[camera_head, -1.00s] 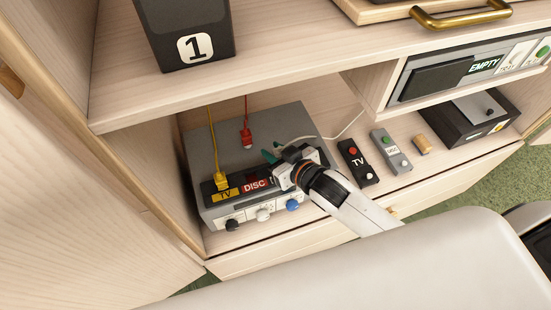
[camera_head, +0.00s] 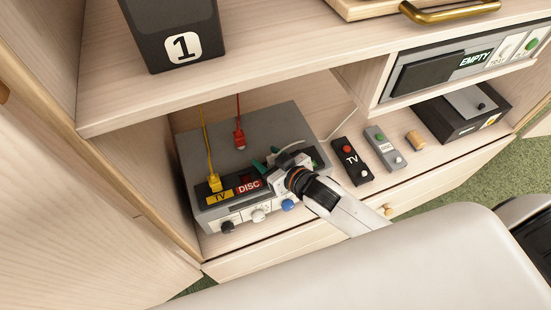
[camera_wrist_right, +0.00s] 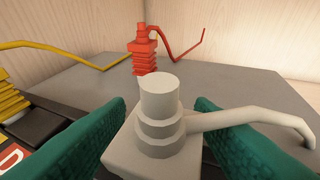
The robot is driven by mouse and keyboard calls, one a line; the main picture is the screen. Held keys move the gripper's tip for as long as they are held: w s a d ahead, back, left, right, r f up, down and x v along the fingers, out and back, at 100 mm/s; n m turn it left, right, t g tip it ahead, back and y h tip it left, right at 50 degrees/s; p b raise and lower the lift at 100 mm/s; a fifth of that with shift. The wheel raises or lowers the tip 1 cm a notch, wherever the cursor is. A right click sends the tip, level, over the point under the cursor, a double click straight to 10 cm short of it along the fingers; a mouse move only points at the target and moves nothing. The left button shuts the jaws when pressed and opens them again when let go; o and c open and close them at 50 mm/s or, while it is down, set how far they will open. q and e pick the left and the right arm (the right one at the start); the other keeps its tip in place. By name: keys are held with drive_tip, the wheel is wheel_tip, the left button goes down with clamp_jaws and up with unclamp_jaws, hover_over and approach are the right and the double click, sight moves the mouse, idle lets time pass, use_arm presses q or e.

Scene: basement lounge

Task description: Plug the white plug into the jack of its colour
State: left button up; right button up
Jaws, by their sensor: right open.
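The white plug (camera_wrist_right: 160,132) stands upright between the two green fingertips of my right gripper (camera_wrist_right: 155,140) in the right wrist view. Its white cable (camera_wrist_right: 250,119) runs off to the right. The gripper is open, with a finger on each side of the plug. The white jack is hidden there, so I cannot tell whether the plug is seated. My left gripper is out of view.
A yellow plug (camera_head: 214,183) stands at the TV label (camera_head: 221,196). A red plug (camera_head: 239,139) is on the box top behind. Knobs line the box front, including a blue one (camera_head: 288,204). Remotes (camera_head: 352,160) lie to the right, and a shelf (camera_head: 265,75) overhangs the box.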

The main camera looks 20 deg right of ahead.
drive_tip(key=shift+s+d+r, duration=0.1)
drive_tip(key=shift+s+r, duration=0.05)
drive_tip(key=shift+s, duration=0.2)
drive_tip(key=v, duration=1.1)
drive_tip(key=shift+r, duration=0.2)
drive_tip(key=shift+d, duration=0.1)
